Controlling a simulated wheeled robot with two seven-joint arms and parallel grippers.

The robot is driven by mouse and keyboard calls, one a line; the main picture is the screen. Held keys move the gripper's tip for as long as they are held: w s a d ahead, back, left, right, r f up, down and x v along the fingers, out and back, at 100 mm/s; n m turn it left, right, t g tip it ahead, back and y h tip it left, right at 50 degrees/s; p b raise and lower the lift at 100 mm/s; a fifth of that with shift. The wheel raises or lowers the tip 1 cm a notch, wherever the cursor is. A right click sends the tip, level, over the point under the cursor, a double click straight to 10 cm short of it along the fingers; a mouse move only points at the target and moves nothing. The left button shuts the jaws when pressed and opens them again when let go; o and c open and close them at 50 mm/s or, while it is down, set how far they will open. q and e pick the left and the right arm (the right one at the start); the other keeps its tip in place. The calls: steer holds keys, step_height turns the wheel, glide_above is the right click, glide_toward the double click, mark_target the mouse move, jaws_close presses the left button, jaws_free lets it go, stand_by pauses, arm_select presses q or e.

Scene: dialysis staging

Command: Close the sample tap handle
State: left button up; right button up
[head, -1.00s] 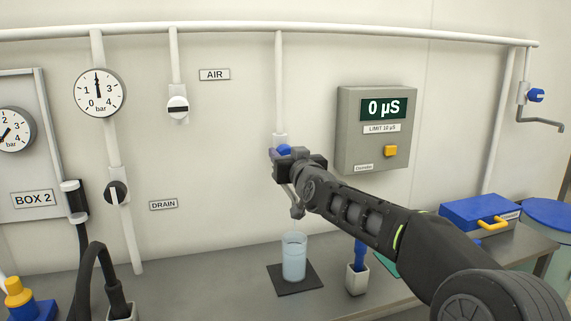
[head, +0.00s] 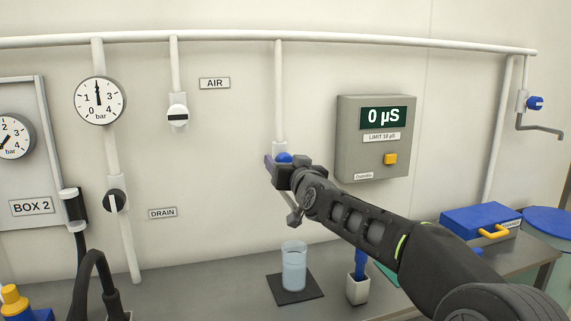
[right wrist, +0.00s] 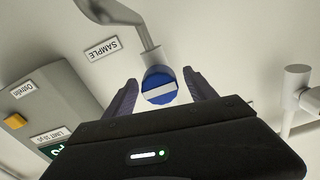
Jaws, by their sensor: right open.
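The sample tap handle (head: 284,157) is a round blue knob at the foot of a white wall pipe, partly hidden by my right gripper in the head view. In the right wrist view the blue handle (right wrist: 159,87) shows a white bar across its face, slightly tilted from level in that picture. My right gripper (right wrist: 163,92) is open, with one finger on each side of the handle. I cannot tell whether the fingers touch it. The grey tap spout (right wrist: 120,17) and a SAMPLE label (right wrist: 103,49) are beside it. My left gripper is not in view.
A beaker of clear liquid (head: 294,266) stands on a dark mat (head: 310,290) below the tap. The grey meter box (head: 350,140), reading 0 µS, is on the wall to the right. A white holder (head: 357,290) with a blue item stands beside the mat.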

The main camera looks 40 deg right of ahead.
steer(key=b+v, duration=0.1)
steer(key=v, duration=0.6)
steer(key=shift+s+a, duration=0.15)
steer(key=shift+s, duration=0.2)
